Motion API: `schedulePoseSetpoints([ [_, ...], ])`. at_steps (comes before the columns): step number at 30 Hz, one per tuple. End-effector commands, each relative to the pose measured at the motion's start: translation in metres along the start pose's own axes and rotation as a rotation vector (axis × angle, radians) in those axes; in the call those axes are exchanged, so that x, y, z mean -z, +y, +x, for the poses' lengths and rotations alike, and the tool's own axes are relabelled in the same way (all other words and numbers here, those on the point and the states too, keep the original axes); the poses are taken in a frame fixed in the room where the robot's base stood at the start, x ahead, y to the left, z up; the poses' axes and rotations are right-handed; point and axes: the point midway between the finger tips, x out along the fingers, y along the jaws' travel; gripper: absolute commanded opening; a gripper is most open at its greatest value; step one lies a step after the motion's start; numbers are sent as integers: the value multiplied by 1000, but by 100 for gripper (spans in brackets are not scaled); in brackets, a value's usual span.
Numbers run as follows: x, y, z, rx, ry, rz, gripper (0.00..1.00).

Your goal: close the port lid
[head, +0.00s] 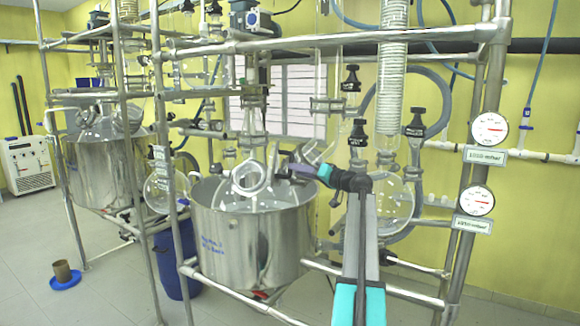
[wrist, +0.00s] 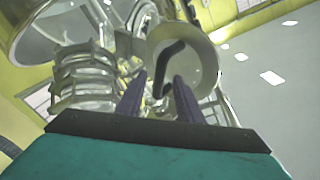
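The port lid (head: 250,179) is a round, pale glass disc with a clear rim, standing tilted up on top of the front steel reactor vessel (head: 252,240). In the wrist view the lid (wrist: 208,62) is ahead of my gripper, with a dark curved handle (wrist: 168,62) across its face. My gripper (head: 281,170) is just right of the lid, above the vessel's glass top. In the wrist view its two dark fingers (wrist: 160,78) stand apart, with the handle's lower end showing between them. I cannot tell whether they touch it. The port opening is not clearly visible.
Steel frame posts and rails (head: 330,41) surround the vessel. A round glass flask (head: 388,205) and black-capped valves (head: 416,124) are close to my arm on the right. Ribbed glass (wrist: 82,80) is left of my fingers in the wrist view.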

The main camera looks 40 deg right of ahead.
Motion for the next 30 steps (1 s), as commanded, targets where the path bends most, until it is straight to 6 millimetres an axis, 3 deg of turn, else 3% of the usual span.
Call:
schedulePoseSetpoints([
  [9,2,0,37,0,0,0,33],
  [22,0,0,44,0,0,0,33],
  [28,0,0,44,0,0,0,1],
  [30,0,0,44,0,0,0,0],
])
